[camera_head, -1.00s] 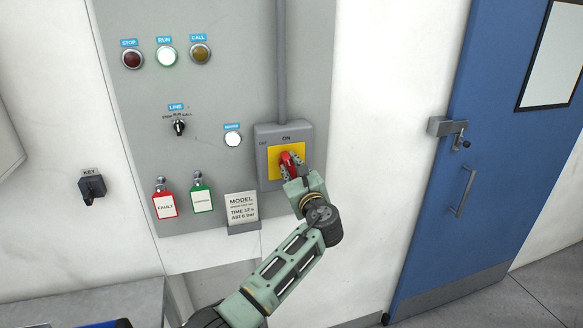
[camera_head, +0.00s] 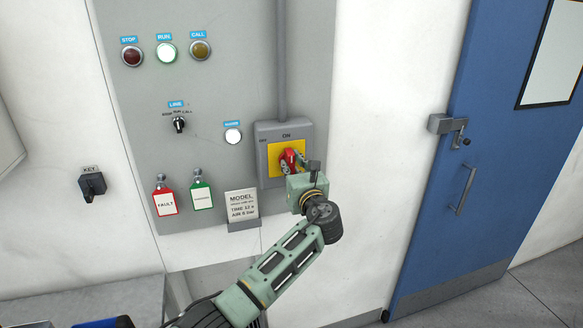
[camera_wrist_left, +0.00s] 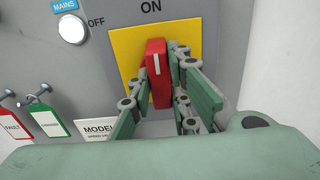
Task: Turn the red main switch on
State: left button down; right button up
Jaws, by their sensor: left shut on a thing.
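The red main switch handle (camera_head: 291,158) sits on a yellow plate (camera_head: 273,150) in a grey switch box (camera_head: 263,172) on the panel. My left gripper (camera_head: 293,160) has its fingers around the handle. In the left wrist view the red handle (camera_wrist_left: 157,82) is between the fingers (camera_wrist_left: 160,74), shut on it. Its white mark stands nearly upright, towards the ON label (camera_wrist_left: 150,6). The OFF label (camera_wrist_left: 96,22) is to the left. The fingers and wrist hide part of the handle and plate. My right gripper is not in view.
The white MAINS lamp (camera_head: 233,136) is left of the switch box. A MODEL sign (camera_head: 241,207) and red and green tags (camera_head: 165,203) sit below on the panel. A blue door (camera_head: 490,130) is at right. Bare wall lies between the panel and door.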

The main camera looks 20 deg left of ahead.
pick_arm(q)
jog(key=shift+f, duration=0.2)
jog(key=c, duration=1.6)
grip_release()
jog(key=shift+r, duration=0.15)
jog(key=shift+c, duration=0.2)
jog(key=v, duration=1.2)
